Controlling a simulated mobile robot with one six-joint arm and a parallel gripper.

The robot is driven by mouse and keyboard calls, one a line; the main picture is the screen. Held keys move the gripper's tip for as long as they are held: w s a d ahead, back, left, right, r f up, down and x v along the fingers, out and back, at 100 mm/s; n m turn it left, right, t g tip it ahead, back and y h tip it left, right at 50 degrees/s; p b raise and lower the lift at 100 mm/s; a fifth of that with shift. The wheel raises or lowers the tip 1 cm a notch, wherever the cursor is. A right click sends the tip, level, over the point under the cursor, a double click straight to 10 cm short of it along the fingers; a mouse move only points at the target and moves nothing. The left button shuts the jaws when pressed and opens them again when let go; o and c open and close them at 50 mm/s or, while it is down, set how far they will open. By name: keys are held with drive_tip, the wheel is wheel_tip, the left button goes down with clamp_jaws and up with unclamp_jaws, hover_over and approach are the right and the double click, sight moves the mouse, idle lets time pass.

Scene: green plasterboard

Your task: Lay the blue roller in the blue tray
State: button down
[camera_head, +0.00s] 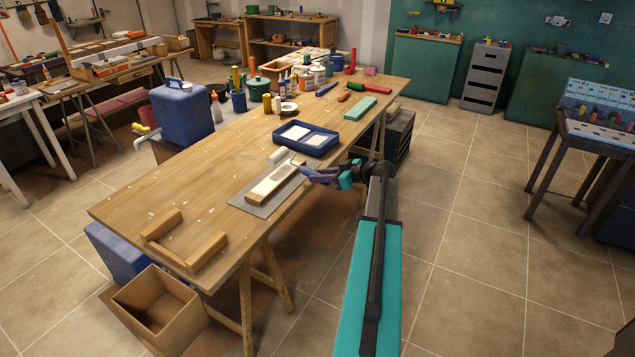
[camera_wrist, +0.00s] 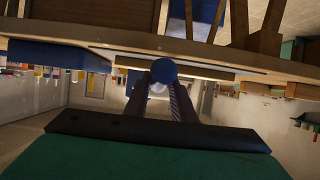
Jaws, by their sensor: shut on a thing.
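The blue tray (camera_head: 306,151) lies on the workbench with two pale patches inside it. My gripper (camera_head: 318,175) is at the bench's right edge, nearer the camera than the tray. It is shut on the blue handle of the blue roller; the handle's round blue end (camera_wrist: 163,70) shows between the fingers (camera_wrist: 165,98) in the wrist view. The roller's pale sleeve (camera_head: 279,156) points left, beside the tray's near corner and over or near a wooden block (camera_head: 268,187). I cannot tell whether the sleeve touches anything.
The wooden block lies on a grey sheet (camera_head: 248,206). A wooden frame piece (camera_head: 190,262) lies at the bench's near end. The bench between sheet and frame piece is clear.

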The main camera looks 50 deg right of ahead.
drive_tip(key=s+a+r+b, duration=0.1)
drive_tip(key=s+a+b, duration=0.3)
drive_tip(key=s+a, duration=0.4)
drive_tip(key=s, duration=0.4)
drive_tip(key=shift+a+r, duration=0.2)
drive_tip(key=shift+a, duration=0.1)
idle(0.3)
drive_tip(key=c, duration=2.2)
unclamp_jaws()
clamp_jaws()
drive_tip(key=shift+w, duration=0.1)
